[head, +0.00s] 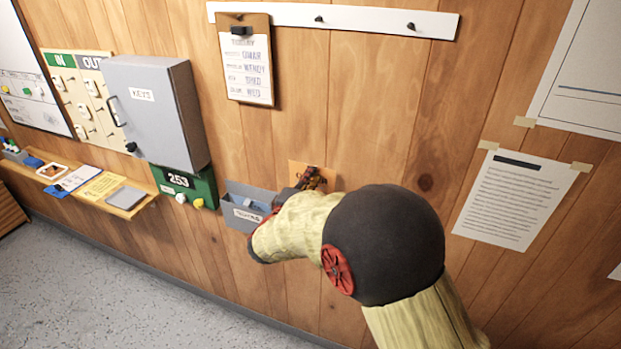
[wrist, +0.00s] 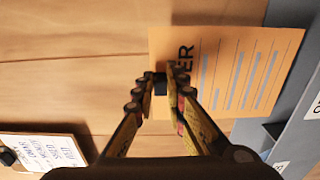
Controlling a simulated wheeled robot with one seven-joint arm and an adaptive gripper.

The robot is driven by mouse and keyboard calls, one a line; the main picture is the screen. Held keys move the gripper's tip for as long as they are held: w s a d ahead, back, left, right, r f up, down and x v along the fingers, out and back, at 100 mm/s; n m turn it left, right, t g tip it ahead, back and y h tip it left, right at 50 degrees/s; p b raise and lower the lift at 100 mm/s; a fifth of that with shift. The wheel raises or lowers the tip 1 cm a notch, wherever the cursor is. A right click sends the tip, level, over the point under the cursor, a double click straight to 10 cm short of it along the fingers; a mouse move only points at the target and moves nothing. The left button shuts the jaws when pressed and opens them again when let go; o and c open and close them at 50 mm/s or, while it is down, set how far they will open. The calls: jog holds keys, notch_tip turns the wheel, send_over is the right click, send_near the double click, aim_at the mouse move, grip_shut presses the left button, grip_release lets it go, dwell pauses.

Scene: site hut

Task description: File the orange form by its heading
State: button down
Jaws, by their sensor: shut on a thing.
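My gripper (head: 312,181) is shut on the orange form (head: 296,168), in front of the wood wall. In the wrist view, the fingers (wrist: 165,84) pinch the form (wrist: 245,85) near its heading edge. The heading is partly covered; only the letters "ER" show. Lines run across the form's face. A grey wall file (head: 233,191) hangs just left of the form, with papers inside and a label too small to read surely. The file also shows at the right of the wrist view (wrist: 292,128), where its label is cut off.
A clipboard (head: 244,68) hangs above on a white hook rail (head: 340,18); a grey KEYS cabinet (head: 155,108) and a green 253 board (head: 183,183) are to the left. A narrow shelf (head: 126,208) holds papers. A taped notice (head: 515,198) is to the right.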

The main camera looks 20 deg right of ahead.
jog(key=shift+f+b, duration=1.2)
jog(key=shift+b, duration=0.3)
jog(key=shift+f+b, duration=1.55)
jog(key=shift+b, duration=0.55)
jog(key=shift+f, duration=0.1)
jog(key=shift+f+b, duration=1.4)
jog(key=shift+b, duration=0.7)
jog(key=shift+f, duration=0.1)
jog(key=shift+f+b, duration=1.45)
jog(key=shift+b, duration=0.6)
jog(key=c, duration=1.9)
grip_release()
